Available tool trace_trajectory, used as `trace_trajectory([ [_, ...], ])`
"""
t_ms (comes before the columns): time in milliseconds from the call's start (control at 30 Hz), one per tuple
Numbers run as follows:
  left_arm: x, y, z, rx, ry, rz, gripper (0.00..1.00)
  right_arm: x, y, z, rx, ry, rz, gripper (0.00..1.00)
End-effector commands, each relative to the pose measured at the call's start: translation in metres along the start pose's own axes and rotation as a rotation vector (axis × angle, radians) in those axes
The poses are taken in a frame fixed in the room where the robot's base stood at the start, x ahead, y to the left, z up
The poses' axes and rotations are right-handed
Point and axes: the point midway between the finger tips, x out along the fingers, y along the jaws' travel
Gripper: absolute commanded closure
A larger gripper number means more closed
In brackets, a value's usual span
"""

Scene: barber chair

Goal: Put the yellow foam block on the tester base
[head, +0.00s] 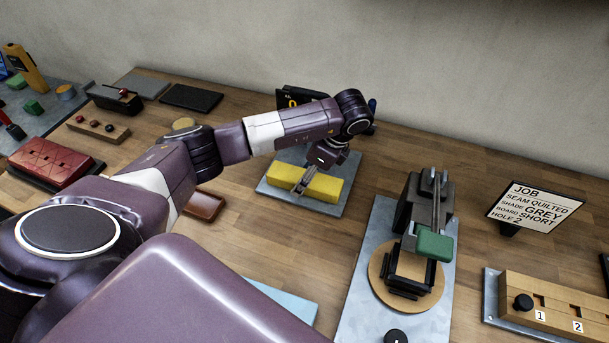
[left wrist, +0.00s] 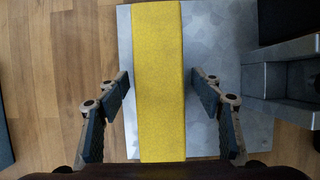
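The yellow foam block (head: 322,187) lies on a grey metal plate (head: 338,207) at the back middle of the bench, which looks like the tester base. The left wrist view shows the block (left wrist: 158,80) running lengthwise over the plate (left wrist: 225,120). My left gripper (head: 306,178) is at the block from above. In the left wrist view its fingers (left wrist: 158,85) stand open, one on each side of the block, with narrow gaps between them and the block. The arm hides part of the display behind the plate. My right gripper is not in view.
A dark display (head: 292,101) stands behind the plate. To the right is a dark clamp device with a green pad (head: 434,245) on a grey board (head: 352,317). A job sign (head: 535,207) and a numbered wooden block (head: 550,302) stand further right. A brown tray (head: 205,205) lies left.

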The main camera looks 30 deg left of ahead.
Motion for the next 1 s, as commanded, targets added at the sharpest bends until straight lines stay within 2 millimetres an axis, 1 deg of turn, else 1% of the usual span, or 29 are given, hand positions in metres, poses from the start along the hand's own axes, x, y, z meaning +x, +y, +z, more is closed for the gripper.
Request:
trace_trajectory([
  [167,-0.001,0.0,0.0,0.0,0.0,-0.001,0.4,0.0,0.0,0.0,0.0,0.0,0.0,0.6],
  [267,-0.006,-0.001,-0.001,-0.001,0.002,-0.003,0.4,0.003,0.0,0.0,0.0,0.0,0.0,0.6],
  [367,-0.019,-0.001,-0.002,-0.001,0.003,-0.005,0.4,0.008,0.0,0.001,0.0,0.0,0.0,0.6],
  [400,-0.026,-0.002,-0.002,-0.001,0.004,-0.006,0.4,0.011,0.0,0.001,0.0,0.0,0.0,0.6],
  [533,-0.059,-0.002,0.001,-0.001,0.001,-0.007,0.4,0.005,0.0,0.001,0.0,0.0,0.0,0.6],
  [700,-0.088,-0.002,0.001,-0.001,0.0,-0.006,0.4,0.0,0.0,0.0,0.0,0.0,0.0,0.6],
  [800,-0.101,-0.001,0.001,-0.001,0.0,-0.004,0.4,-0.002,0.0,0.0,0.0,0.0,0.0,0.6],
  [1000,-0.117,0.0,0.0,0.0,0.0,-0.002,0.4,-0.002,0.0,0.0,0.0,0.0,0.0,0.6],
])
